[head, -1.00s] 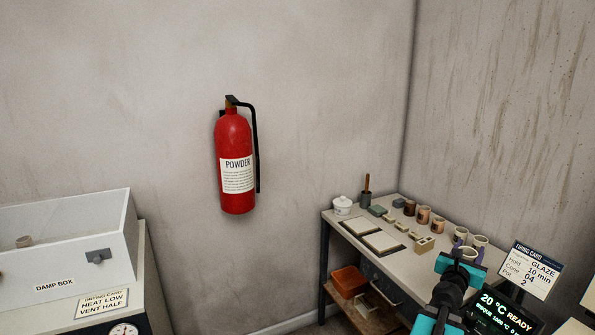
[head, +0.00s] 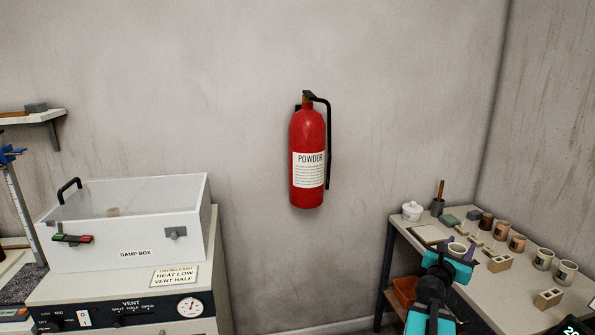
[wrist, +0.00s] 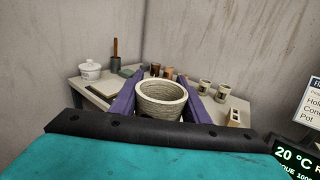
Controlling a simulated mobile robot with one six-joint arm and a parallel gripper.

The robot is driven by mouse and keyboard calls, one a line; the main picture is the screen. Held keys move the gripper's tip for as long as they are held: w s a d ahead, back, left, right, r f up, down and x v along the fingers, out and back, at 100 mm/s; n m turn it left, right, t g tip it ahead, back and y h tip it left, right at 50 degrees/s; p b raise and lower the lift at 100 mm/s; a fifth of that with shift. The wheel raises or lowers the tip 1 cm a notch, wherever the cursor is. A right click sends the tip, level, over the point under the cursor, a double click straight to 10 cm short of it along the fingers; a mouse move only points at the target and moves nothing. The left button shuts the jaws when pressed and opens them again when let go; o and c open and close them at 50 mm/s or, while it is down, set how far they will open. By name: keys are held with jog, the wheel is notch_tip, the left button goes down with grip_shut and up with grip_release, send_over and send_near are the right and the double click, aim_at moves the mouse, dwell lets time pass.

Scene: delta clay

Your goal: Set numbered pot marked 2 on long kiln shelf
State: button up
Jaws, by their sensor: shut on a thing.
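My gripper (head: 462,243) is shut on a cream pot (head: 458,249) with a ridged wall, held upright. In the wrist view the pot (wrist: 162,101) sits between my two purple fingers (wrist: 161,100), and its round mouth faces up. No number shows on the side I see. The held pot appears in front of the worktable (head: 505,291). I cannot identify the long kiln shelf for certain; a flat pale slab (head: 428,234) lies on the table, partly hidden by my arm.
The table carries a lidded white jar (head: 411,211), several brown and cream cups (head: 518,242), and small blocks (head: 548,298). The damp box (head: 130,225) stands on a cabinet at left. A red extinguisher (head: 307,160) hangs on the wall. A firing card (wrist: 309,105) stands at right.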

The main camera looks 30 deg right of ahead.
jog(key=w+a+f+n+t+y+b, duration=0.1)
jog(key=w+a+f+t, duration=0.1)
jog(key=w+a, duration=1.05)
jog(key=w+a+f+n+t+b, duration=0.1)
jog(key=w+a+f, duration=0.2)
jog(key=w+a, duration=0.95)
jog(key=s+a+f, duration=0.1)
jog(key=a+f, duration=0.2)
jog(key=a, duration=1)
jog(key=s+a+f+n+t+y+b, duration=0.1)
jog(key=a+f, duration=0.2)
jog(key=a, duration=1)
jog(key=s+a+f+t+b, duration=0.1)
jog(key=a+f, duration=0.2)
jog(key=a, duration=1)
jog(key=shift+s+n+y, duration=0.25)
jog(key=shift+n+y, duration=0.15)
jog(key=shift+f, duration=0.1)
